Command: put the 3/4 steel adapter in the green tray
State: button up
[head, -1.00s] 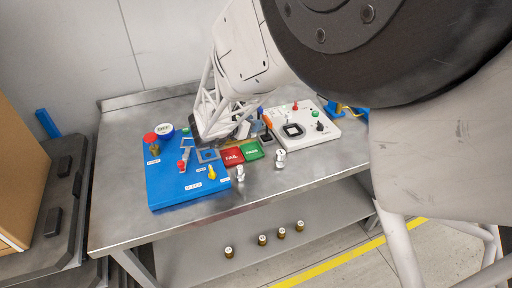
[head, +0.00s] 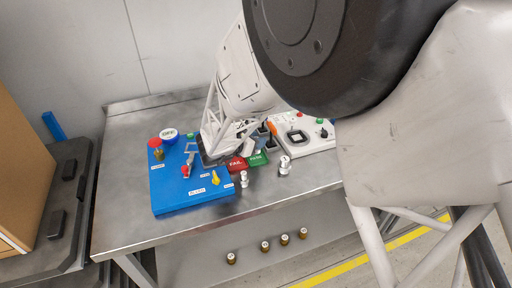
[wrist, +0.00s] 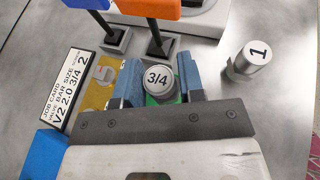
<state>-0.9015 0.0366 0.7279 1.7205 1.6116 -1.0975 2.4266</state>
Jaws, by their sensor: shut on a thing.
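In the wrist view the 3/4 adapter (wrist: 158,78), a round steel piece with a white "3/4" top, sits between the blue fingers of my gripper (wrist: 161,84). The gripper is shut on it. A patch of green, which looks like the green tray, shows just below the adapter. I cannot tell whether they touch. In the head view the green tray (head: 258,159) lies beside the red FAIL tray (head: 235,164). My arm hides the fingers and the held adapter there.
An adapter marked 1 (wrist: 249,60) stands to the right; another small adapter (head: 244,179) stands before the trays. A job card (wrist: 68,88) and two levers (wrist: 150,30) are close by. A blue panel (head: 180,200) is left, a white control box (head: 309,138) right. The front table edge is clear.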

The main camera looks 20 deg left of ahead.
jog(key=shift+f, duration=1.65)
jog(key=o, duration=1.1)
jog(key=shift+c, duration=0.2)
jog(key=shift+s, duration=0.1)
jog(key=v, duration=1.2)
